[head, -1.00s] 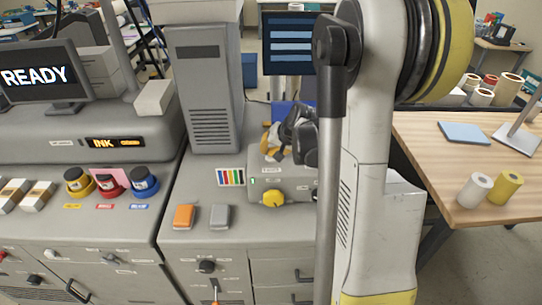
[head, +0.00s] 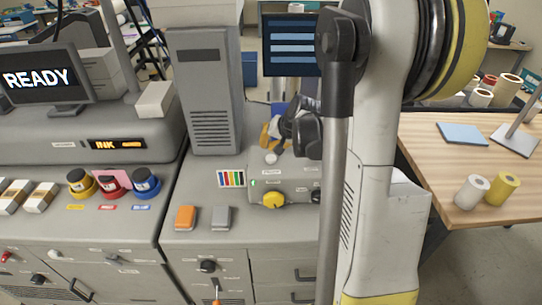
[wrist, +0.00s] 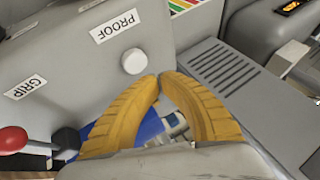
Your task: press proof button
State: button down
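The white round proof button (wrist: 134,61) sits on a grey panel beside its PROOF label (wrist: 115,26) in the wrist view. In the head view the button (head: 271,158) shows on top of the grey control box (head: 290,184). My gripper (wrist: 160,78) has yellow fingers whose tips meet, with nothing between them. In the wrist view the tips appear just beside and below the button; I cannot tell whether they touch it. In the head view my gripper (head: 266,140) is just behind and above the button, partly hidden by its dark wrist.
A yellow knob (head: 273,199) and a small green light (head: 253,183) are on the box front. A red-tipped lever (wrist: 13,139) is near the GRIP label (wrist: 25,88). A grey vented tower (head: 205,95) stands at left. Orange (head: 185,217) and grey blocks lie in front.

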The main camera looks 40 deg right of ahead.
jog(key=shift+r+p, duration=0.9)
jog(key=shift+r, duration=0.9)
jog(key=shift+f, duration=0.1)
jog(key=shift+a+f+b, duration=0.1)
jog(key=shift+a+b, duration=0.1)
jog(key=shift+b, duration=0.1)
jog(key=n+b, duration=0.2)
jog(key=b, duration=0.5)
send_over(255, 172)
notch_tip(255, 172, down, 3)
jog(key=shift+f, duration=0.1)
jog(key=s+a+f+n+b, duration=0.7)
jog(key=s+a+f+b, duration=1)
jog(key=b, duration=0.6)
jog(key=shift+s+a+f+b, duration=0.4)
jog(key=shift+a+f, duration=0.35)
jog(key=shift+a, duration=0.3)
